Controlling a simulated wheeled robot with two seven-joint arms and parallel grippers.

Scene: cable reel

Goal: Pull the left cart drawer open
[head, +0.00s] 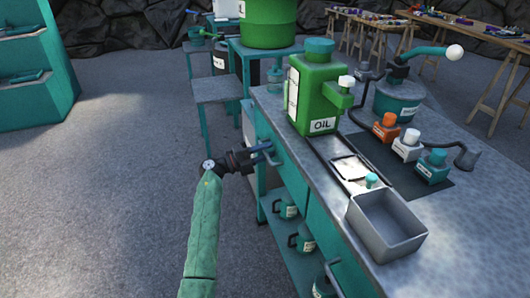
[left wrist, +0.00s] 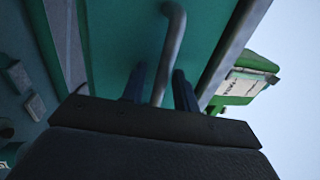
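The left cart drawer is a teal front (head: 274,151) on the side of the green cart, below its grey top. It looks flush with the cart. My left gripper (head: 262,154) is at this drawer's handle. In the left wrist view, the grey bar handle (left wrist: 171,45) runs down between the two dark fingers of the left gripper (left wrist: 160,88). The fingers are apart, one on each side of the bar, with a gap visible on both sides. The handle is largely hidden by my gripper in the head view. My right gripper is in neither view.
The cart top (head: 270,103) holds a green oil can (head: 315,95), an open grey bin (head: 386,226) and several small bottles. Canisters stand on the lower shelf (head: 287,241). A second handle (head: 332,272) is nearer. The floor (head: 120,190) left of the cart is clear.

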